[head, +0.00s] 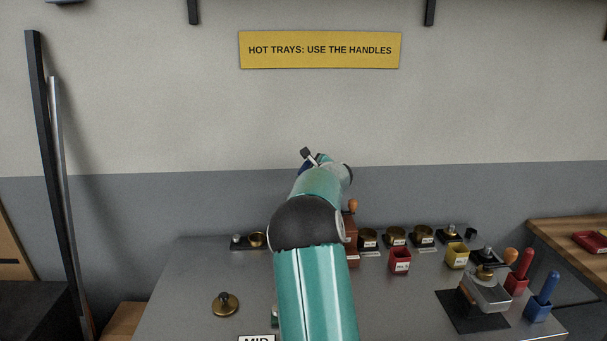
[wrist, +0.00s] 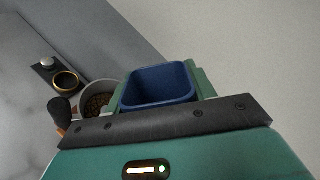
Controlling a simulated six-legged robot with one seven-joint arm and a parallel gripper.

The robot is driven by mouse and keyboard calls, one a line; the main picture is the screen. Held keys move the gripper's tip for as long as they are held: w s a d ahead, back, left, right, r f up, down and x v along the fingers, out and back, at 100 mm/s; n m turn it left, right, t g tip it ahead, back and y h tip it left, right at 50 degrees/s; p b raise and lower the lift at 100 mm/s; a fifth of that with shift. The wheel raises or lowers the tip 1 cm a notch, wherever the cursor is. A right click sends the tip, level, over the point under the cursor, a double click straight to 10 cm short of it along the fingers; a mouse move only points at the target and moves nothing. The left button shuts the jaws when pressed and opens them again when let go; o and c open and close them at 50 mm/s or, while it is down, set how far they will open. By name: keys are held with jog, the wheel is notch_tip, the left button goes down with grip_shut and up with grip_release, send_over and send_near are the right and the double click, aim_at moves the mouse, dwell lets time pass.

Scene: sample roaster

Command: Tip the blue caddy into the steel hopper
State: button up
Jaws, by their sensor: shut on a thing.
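The blue caddy (wrist: 160,78) is a small open-topped box, held between the green fingers of my gripper (wrist: 162,88) in the wrist view. I see its rim and upper inner walls; any contents are hidden. A round steel vessel (wrist: 86,88), which looks like the hopper, shows just left of the caddy, partly hidden by my gripper. Brown beans are visible in it.
The grey bench (head: 190,290) holds a red caddy (head: 400,261), a yellow caddy (head: 457,255) and several brass cups along the back.

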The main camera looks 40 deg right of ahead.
jog(key=m+t, duration=0.2)
jog(key=m, duration=0.1)
jog(key=shift+s+d+r+m+y, duration=0.1)
jog(key=shift+d+r+m+y, duration=0.05)
jog(key=shift+r+m+y, duration=0.2)
jog(key=shift+f+m+t+y, duration=0.1)
jog(key=shift+m+t+y, duration=0.25)
jog(key=shift+m, duration=0.5)
jog(key=m, duration=0.1)
jog(key=m+t, duration=0.1)
jog(key=shift+w+a+f+m, duration=0.15)
jog(key=shift+w+a+m, duration=0.05)
jog(key=shift+a+m, duration=0.1)
